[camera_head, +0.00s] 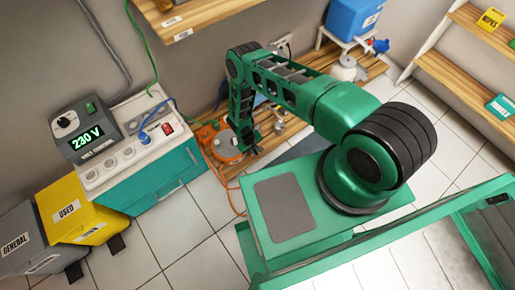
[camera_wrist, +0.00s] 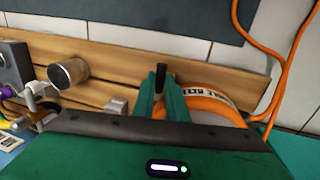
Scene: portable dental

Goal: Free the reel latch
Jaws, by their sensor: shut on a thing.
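The orange cable reel (camera_head: 222,146) sits at the left end of the low wooden bench, with its orange cable hanging to the floor. The reel (camera_wrist: 207,107) also shows in the wrist view, orange and white with printed lettering, partly hidden by my gripper. My gripper (camera_head: 247,142) is at the right side of the reel, pointing down. In the wrist view my gripper's green fingers (camera_wrist: 155,88) are closed on a small black upright piece, the reel latch (camera_wrist: 161,76). The latch's lower part is hidden between the fingers.
A metal cylinder (camera_wrist: 68,74) and other equipment stand on the slatted bench left of my fingers. A teal cabinet (camera_head: 165,172) with a socket strip and a "230 V" unit (camera_head: 86,133) stands left of the reel. The tiled floor (camera_head: 190,225) in front is mostly clear.

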